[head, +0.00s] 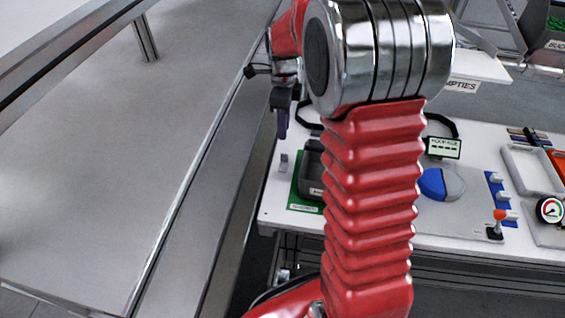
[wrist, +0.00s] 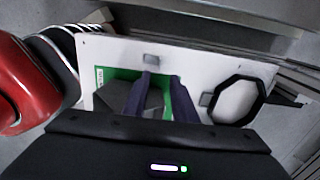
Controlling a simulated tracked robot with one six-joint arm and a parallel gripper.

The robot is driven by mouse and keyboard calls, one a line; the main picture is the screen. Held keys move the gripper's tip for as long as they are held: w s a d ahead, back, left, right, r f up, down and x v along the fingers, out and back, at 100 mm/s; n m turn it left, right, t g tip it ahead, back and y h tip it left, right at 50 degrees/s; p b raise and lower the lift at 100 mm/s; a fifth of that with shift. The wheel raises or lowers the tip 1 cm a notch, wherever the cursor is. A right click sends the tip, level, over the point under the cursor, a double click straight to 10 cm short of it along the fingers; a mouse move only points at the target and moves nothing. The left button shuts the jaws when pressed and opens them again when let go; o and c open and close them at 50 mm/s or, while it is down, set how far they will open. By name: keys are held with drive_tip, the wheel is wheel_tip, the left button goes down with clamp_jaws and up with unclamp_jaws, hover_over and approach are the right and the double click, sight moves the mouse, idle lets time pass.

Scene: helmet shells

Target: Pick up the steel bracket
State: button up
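A small grey steel bracket (head: 283,163) lies on the white bench top, left of the green mat and near the bench's left edge. In the wrist view, a small grey piece (wrist: 151,60) at the same spot beyond the green mat appears to be this bracket. My gripper (head: 282,132) points down above the bench, behind the bracket in the picture. In the wrist view its two dark purple fingers (wrist: 160,80) are apart with nothing between them. The fingertips appear just short of the bracket, not touching it.
A dark tray (head: 309,172) stands on the green mat (head: 303,208). A black ring (wrist: 238,100) lies beside another grey piece (wrist: 207,99). A blue and grey disc (head: 440,184) is on the right. A large grey table (head: 100,170) stands left across a gap.

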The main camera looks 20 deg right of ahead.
hover_over(284, 162)
wheel_tip(284, 162, down, 7)
drive_tip(key=shift+w+f, duration=0.15)
drive_tip(key=shift+f, duration=0.05)
idle(0.3)
drive_tip(key=shift+d+f, duration=0.15)
drive_tip(key=shift+f, duration=2.45)
drive_tip(key=shift+c, duration=0.4)
clamp_jaws()
